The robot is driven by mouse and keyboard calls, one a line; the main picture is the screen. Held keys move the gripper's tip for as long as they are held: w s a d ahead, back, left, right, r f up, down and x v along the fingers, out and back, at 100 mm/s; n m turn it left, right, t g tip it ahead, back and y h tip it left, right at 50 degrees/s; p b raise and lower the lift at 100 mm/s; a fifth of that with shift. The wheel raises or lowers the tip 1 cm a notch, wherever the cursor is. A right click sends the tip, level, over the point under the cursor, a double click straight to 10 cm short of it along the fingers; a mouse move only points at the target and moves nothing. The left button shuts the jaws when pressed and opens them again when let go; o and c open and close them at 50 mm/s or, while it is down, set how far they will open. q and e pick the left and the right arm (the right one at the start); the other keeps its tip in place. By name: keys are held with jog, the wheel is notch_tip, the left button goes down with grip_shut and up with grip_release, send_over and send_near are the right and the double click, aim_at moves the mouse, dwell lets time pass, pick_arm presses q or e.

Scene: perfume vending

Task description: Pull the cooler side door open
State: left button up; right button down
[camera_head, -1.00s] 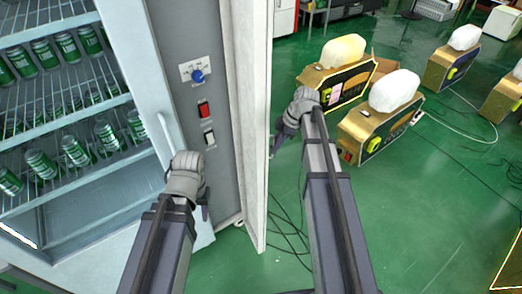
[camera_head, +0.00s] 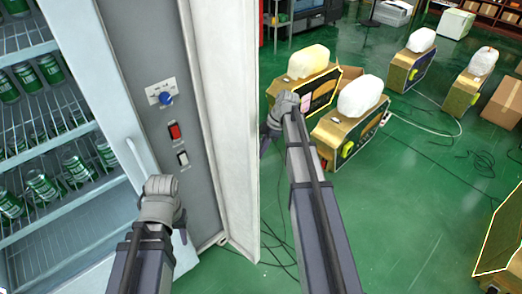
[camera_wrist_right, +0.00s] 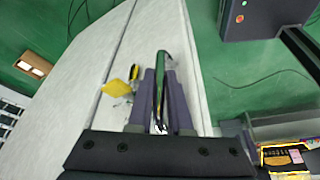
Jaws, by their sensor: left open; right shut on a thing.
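The cooler side door (camera_head: 226,120) is a tall white panel. The right wrist view shows this gripper (camera_wrist_right: 160,108) shut on a dark upright handle (camera_wrist_right: 163,68) against the white door. A yellow tag (camera_wrist_right: 116,88) with a key hangs beside it. My left gripper (camera_head: 180,224) is open and empty in front of the cooler, near the glass door's handle (camera_head: 141,160).
The glass door (camera_head: 85,215) on the left shows shelves of green cans and looks closed. The control panel has a blue knob (camera_head: 166,99) and switches. Gold boxes with white containers (camera_head: 343,130) stand right of the side door. Cables lie on the green floor (camera_head: 400,220).

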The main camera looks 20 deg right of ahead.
jog(key=shift+w, duration=0.1)
jog(key=c, duration=0.8)
grip_release()
jog(key=shift+a, duration=0.15)
jog(key=shift+c, duration=0.2)
jog(key=p+v, duration=0.7)
jog(key=shift+d+r, duration=0.25)
jog(key=shift+r, duration=0.1)
